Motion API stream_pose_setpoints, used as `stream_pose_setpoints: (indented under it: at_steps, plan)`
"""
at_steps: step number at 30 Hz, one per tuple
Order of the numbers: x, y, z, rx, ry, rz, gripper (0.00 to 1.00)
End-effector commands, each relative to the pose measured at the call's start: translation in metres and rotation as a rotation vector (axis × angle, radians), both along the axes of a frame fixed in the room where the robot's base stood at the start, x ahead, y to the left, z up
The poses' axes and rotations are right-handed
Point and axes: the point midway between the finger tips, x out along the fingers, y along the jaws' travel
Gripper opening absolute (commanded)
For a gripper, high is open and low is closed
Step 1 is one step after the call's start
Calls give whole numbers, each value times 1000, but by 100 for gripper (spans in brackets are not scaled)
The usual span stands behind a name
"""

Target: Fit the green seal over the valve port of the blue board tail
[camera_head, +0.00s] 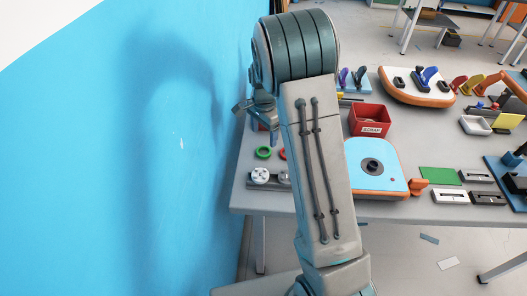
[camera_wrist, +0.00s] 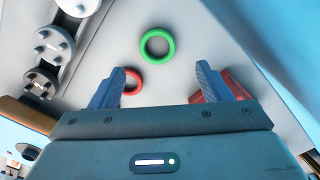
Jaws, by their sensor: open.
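The green seal (camera_head: 264,152) is a ring lying flat on the grey table near its left edge. In the wrist view the green seal (camera_wrist: 157,46) lies ahead of my gripper (camera_wrist: 168,78), centred slightly left between the fingers and apart from them. My gripper is open and empty, and in the head view it is mostly hidden behind my arm. The blue board tail (camera_head: 360,180), with an orange rim, lies right of my arm. Its dark round valve port (camera_head: 372,167) faces up.
A red ring (camera_wrist: 132,80) lies by the left finger, partly hidden. A holder with round grey caps (camera_wrist: 53,46) stands left in the wrist view. A red scrap bin (camera_head: 370,121) stands behind the board tail. A blue wall (camera_head: 150,170) borders the table's left side.

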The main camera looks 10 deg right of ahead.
Motion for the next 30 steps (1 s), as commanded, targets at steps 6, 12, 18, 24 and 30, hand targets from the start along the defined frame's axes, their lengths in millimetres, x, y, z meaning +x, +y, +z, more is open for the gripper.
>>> stream_pose_setpoints:
  at_steps: [6,12,18,24,30]
  plan:
    - [-1,0,-16,0,1,0,71]
    - [-6,2,-43,0,4,0,71]
    - [-5,2,-64,0,1,0,71]
    - [-5,2,-66,-1,0,1,71]
    - [-5,2,-66,0,-1,1,29]
